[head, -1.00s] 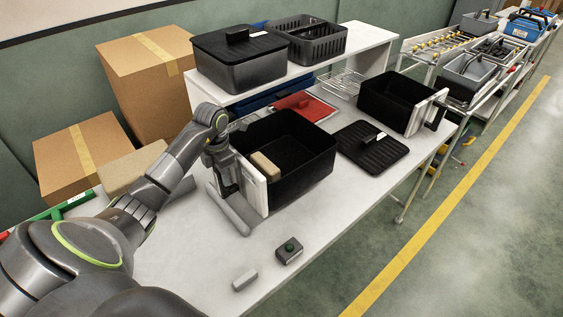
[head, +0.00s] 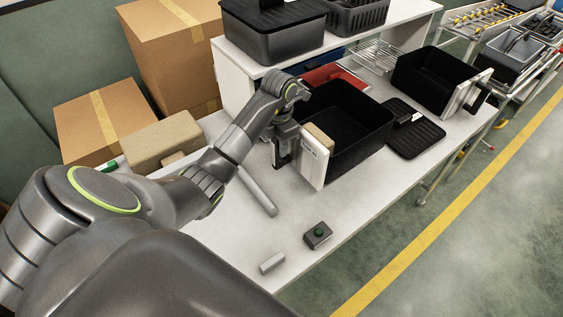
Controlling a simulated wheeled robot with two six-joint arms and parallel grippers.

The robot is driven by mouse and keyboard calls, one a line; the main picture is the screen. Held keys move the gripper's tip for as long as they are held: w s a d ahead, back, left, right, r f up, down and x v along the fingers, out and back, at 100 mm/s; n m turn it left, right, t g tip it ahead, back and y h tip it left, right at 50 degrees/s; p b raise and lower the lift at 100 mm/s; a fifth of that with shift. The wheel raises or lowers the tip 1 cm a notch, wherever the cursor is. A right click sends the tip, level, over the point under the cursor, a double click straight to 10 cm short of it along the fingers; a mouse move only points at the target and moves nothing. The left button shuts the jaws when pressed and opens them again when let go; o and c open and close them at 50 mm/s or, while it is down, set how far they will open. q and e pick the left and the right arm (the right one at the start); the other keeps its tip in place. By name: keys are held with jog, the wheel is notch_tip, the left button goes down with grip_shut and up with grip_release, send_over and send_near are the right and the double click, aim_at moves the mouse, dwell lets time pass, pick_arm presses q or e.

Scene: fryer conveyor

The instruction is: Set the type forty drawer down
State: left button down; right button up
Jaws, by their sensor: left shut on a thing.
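A deep black drawer (head: 362,150) with a white front plate (head: 313,160) is at the middle of the table. A tan block (head: 319,136) shows inside it, against the front. My left gripper (head: 284,150) is shut on this drawer at its front side, and the grip itself is partly hidden. I cannot tell whether the drawer's bottom touches the table. A second black drawer (head: 425,88) with a white front and dark handle stands farther right. I cannot read which is type forty. My right gripper is out of view.
A black ribbed lid (head: 415,135) lies close right of the held drawer. A grey bar (head: 258,192), a button box (head: 317,235) and a small light block (head: 272,263) lie on the nearer table (head: 235,235). A shelf with black bins (head: 272,40) stands behind.

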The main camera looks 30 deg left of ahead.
aim_at(279, 158)
pick_arm(q)
notch_tip(279, 158, down, 3)
jog(key=shift+b, duration=0.7)
jog(key=shift+f+p, duration=0.4)
jog(key=shift+f, duration=0.45)
jog(key=shift+w+f, duration=0.1)
jog(key=shift+f, duration=0.35)
jog(key=c, duration=1.2)
grip_release()
